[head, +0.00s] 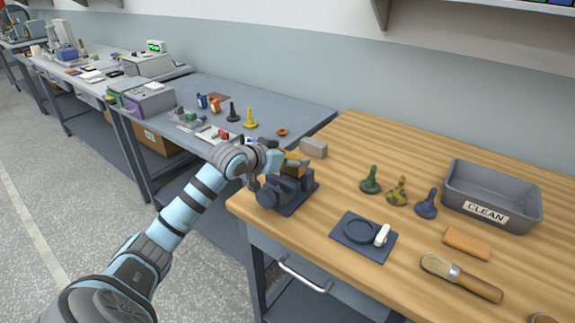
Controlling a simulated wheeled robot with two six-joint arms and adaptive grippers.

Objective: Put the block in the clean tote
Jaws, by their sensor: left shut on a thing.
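My left gripper (283,157) is at the dark blue vise (287,192) on the wooden bench's left side. It is shut on a small yellow-orange block (295,166) at the top of the vise; the fingers partly hide the block. I cannot tell whether the block is still between the vise jaws. The grey tote (486,214) labelled CLEAN stands at the right of the bench, open at the top and empty as far as I see. My right gripper is not in view.
A grey-brown block (314,148) lies behind the vise. Green (370,180), olive (397,192) and blue (426,205) bobbin-like pieces stand before the tote. A blue mat (363,237), an orange pad (466,243) and a brush (461,278) lie nearer. The bench's back middle is clear.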

